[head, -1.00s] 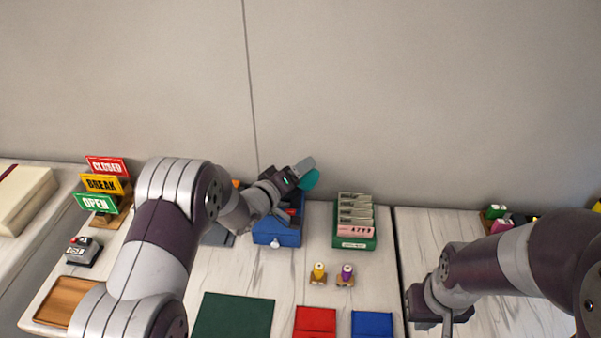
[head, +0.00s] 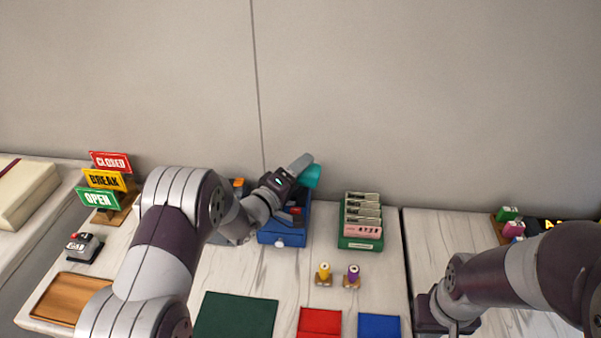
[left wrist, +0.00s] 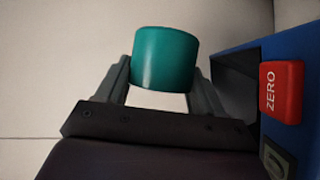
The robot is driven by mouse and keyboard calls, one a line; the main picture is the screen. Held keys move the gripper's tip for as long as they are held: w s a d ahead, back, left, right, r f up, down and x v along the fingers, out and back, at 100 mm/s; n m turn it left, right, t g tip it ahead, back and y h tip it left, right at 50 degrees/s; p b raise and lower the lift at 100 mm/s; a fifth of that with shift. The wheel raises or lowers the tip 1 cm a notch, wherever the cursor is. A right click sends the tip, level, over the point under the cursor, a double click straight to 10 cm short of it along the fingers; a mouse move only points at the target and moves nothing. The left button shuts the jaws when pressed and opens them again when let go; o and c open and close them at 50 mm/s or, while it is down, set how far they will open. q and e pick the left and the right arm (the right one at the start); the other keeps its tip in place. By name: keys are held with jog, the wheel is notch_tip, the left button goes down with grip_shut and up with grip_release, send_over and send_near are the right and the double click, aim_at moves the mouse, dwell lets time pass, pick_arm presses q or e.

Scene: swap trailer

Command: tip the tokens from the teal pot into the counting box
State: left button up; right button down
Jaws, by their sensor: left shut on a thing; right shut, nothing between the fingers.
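The teal pot (head: 313,176) is held in my left gripper (head: 305,168), above the back of the blue counting box (head: 283,238). In the left wrist view the teal pot (left wrist: 165,58) sits between the two fingers of my left gripper (left wrist: 163,78). The counting box (left wrist: 232,45) is at the right there, with a red block marked ZERO (left wrist: 282,92). The pot's mouth and any tokens in it are hidden. My left arm covers part of the box. My right gripper (head: 451,326) is shut and empty at the lower right, partly cut off.
A green card holder (head: 361,243) stands right of the box, with yellow (head: 324,273) and purple (head: 353,276) pegs in front. Green, red and blue mats lie nearer. Signs (head: 103,190) and a wooden tray (head: 68,298) are at the left. A wall rises behind.

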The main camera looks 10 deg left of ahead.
pick_arm(q)
jog(key=shift+a+f+n, duration=0.1)
jog(key=shift+a+n, duration=0.05)
jog(key=shift+n, duration=0.25)
jog(key=shift+a+n+t, duration=0.1)
jog(key=shift+n+t, duration=0.2)
dwell(0.5)
jog(key=shift+n+b, duration=0.3)
jog(key=shift+b, duration=0.15)
jog(key=shift+a+t, duration=0.1)
jog(key=shift+t, duration=0.2)
jog(key=shift+n, duration=0.3)
jog(key=shift+r, duration=0.2)
jog(key=shift+a+r+n+t, duration=0.15)
jog(key=shift+r+n+t, duration=0.15)
jog(key=shift+r+n, duration=0.25)
